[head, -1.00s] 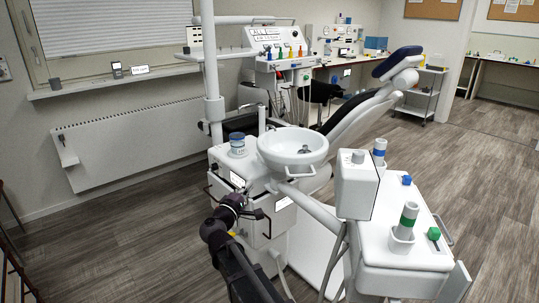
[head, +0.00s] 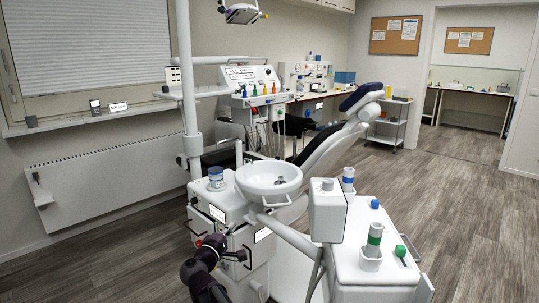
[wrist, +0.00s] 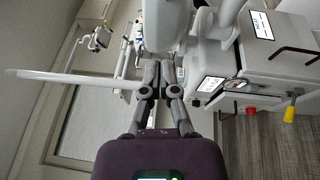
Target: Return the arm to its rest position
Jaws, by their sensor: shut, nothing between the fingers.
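My arm (head: 202,272) reaches up from the bottom edge of the head view. My gripper (head: 222,239) is at its end, in front of the white cabinet (head: 234,215) of the dental unit. In the wrist view my gripper (wrist: 161,72) points away from the camera, with its fingers shut and nothing held. The cabinet (wrist: 265,60) also shows there, to the right of the fingers. I cannot tell how close the fingertips are to the unit.
A white basin (head: 268,181) and a blue-lidded jar (head: 215,180) stand on the unit. A white tray table (head: 375,250) with tumblers is at the right. A radiator (head: 100,180) lines the left wall. Floor (head: 90,262) at the lower left is clear.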

